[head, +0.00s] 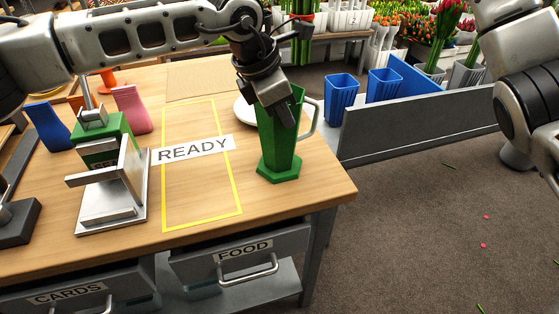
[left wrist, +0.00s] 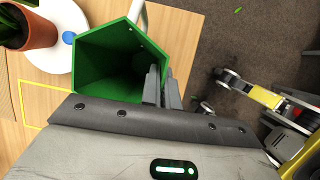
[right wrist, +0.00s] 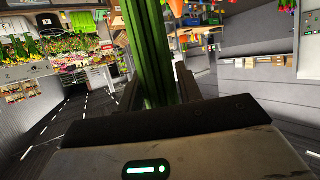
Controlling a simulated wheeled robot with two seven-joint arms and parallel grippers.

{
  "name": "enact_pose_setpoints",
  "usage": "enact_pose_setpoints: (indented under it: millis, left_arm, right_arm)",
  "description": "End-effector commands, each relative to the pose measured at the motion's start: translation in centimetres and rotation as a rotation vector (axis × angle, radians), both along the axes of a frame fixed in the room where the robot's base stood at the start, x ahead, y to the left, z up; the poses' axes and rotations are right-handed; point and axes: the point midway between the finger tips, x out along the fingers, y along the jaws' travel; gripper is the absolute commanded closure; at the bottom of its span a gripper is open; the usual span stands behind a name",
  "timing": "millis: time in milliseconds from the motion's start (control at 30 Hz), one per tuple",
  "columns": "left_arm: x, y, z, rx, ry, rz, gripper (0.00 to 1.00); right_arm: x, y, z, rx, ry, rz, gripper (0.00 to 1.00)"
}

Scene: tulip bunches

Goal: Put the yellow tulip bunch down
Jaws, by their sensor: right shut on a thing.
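A bunch of green stems (right wrist: 150,45) stands between the fingers of my right gripper (right wrist: 157,88) in the right wrist view. Its blossoms are not clearly seen, so I cannot tell their colour. The right gripper is shut on the stems; in the head view only part of its arm shows, at the right edge. My left gripper (head: 283,112) is at the rim of a tall green jug (head: 279,165) standing on the wooden table. In the left wrist view its fingers (left wrist: 162,88) straddle the wall of the jug (left wrist: 95,55) closely. The jug looks empty inside.
The table (head: 325,187) has a yellow-outlined READY area (head: 195,180) left of the jug. A metal stand (head: 112,190) is further left. A potted plant (left wrist: 38,30) stands on a white disc behind the jug. Blue buckets (head: 341,97) stand behind a low grey wall (head: 420,128).

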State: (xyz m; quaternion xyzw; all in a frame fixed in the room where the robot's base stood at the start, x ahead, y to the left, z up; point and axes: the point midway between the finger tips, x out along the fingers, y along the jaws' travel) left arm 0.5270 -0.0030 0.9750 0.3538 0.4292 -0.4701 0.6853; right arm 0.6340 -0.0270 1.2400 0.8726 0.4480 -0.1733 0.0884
Motion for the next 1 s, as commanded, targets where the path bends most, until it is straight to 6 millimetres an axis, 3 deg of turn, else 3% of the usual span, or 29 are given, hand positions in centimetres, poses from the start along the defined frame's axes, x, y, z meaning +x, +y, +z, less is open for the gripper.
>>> enact_pose_setpoints:
  millis: [100, 300, 567, 800, 1000]
  left_arm:
    - [0.0, 0.0, 0.0, 0.0, 0.0, 0.0, 1.0]
    - [0.0, 0.0, 0.0, 0.0, 0.0, 0.0, 1.0]
    - [0.0, 0.0, 0.0, 0.0, 0.0, 0.0, 1.0]
    - [0.0, 0.0, 0.0, 0.0, 0.0, 0.0, 1.0]
    - [0.0, 0.0, 0.0, 0.0, 0.0, 0.0, 1.0]
  right_arm:
    - [1.2, -1.0, -4.7, 0.006, 0.003, 0.014, 0.96]
    - [1.4, -0.2, -10.2, 0.008, -0.002, 0.057, 0.96]
    - [1.4, 0.0, -12.6, 0.007, -0.006, 0.072, 0.96]
    - [1.4, 0.0, -16.9, 0.006, -0.002, 0.072, 0.96]
    - [1.4, 0.0, -18.5, 0.007, -0.005, 0.071, 0.96]
